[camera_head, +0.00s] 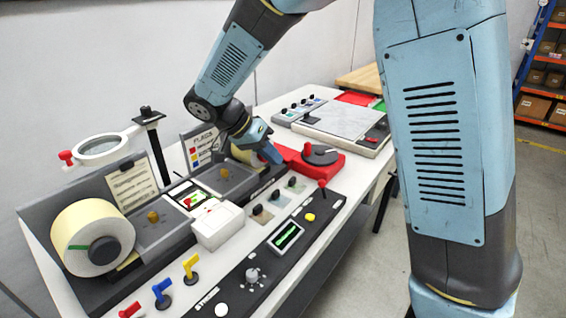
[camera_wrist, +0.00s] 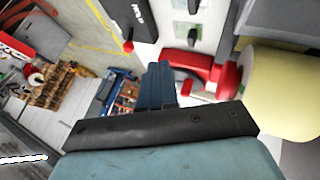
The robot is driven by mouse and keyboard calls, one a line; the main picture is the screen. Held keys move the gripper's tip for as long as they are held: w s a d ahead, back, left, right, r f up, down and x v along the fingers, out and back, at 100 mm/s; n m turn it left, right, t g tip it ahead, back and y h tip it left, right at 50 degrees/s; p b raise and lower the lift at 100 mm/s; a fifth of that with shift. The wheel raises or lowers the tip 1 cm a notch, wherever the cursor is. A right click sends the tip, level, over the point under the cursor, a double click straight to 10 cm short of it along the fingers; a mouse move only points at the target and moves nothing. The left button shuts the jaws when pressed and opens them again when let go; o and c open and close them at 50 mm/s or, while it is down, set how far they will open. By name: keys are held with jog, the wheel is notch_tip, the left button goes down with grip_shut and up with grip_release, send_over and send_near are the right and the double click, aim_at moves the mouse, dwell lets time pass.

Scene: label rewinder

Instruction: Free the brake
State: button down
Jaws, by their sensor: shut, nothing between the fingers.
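A red unit (camera_head: 328,164) with a dark round disc (camera_head: 321,153) and a small red knob stands on the table, right of my gripper; I take it as the brake, but no label is readable. My gripper (camera_head: 272,154) is shut and empty, beside the red unit's left end, in front of the far label roll (camera_head: 243,155). I cannot tell whether it touches the unit. In the wrist view my shut blue fingers (camera_wrist: 157,84) point up the picture; red parts (camera_wrist: 190,60) and the pale yellow roll (camera_wrist: 282,92) lie to their right.
A near label roll (camera_head: 90,238), a magnifier (camera_head: 101,149) on a post, and a white box (camera_head: 217,225) stand at left. A black control panel (camera_head: 262,262) with knobs and a red-tipped lever (camera_head: 322,184) runs along the front. A grey plate (camera_head: 340,119) lies behind the red unit.

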aim_at(322, 189)
jog(key=x, duration=0.9)
jog(key=shift+s+d+r, duration=0.2)
jog(key=shift+s+d, duration=0.1)
jog(key=shift+d, duration=0.2)
jog(key=shift+s+d+r, duration=0.15)
jog(key=shift+s+d, duration=0.15)
jog(key=shift+d, duration=0.2)
jog(key=shift+s+d, duration=0.3)
jog(key=shift+d, duration=0.45)
jog(key=shift+a+r, duration=0.1)
jog(key=shift+a, duration=0.1)
jog(key=shift+s, duration=0.1)
